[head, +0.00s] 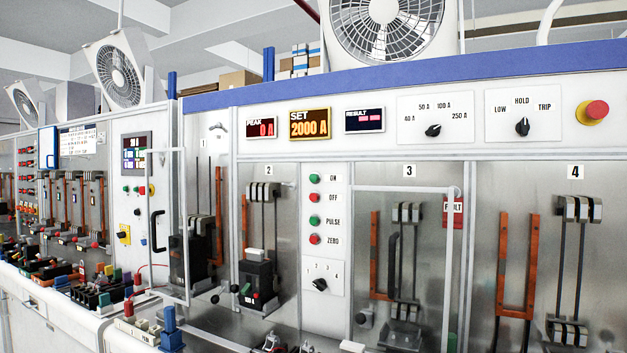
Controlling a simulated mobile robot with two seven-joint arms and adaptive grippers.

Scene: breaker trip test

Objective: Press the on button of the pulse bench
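The pulse bench (480,70) is a white cabinet with a blue top band, filling the middle and right of the head view. Its narrow button panel (327,262) stands between bays 2 and 3. The green ON button (314,179) is at the top of the column. Below it are the red OFF button (315,198), green PULSE button (314,222) and red ZERO button (314,239). The PEAK display (261,128) reads 0 A, and the SET display (310,124) reads 2000 A. The RESULT display (364,120) is too small to read. Neither gripper is in view.
A rotary selector (320,284) sits below the buttons. A clear framed door (404,250) covers bay 3, and another framed door (180,225) stands out at bay 1. A breaker (259,280) stands in bay 2. A red mushroom button (597,110) is at upper right.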

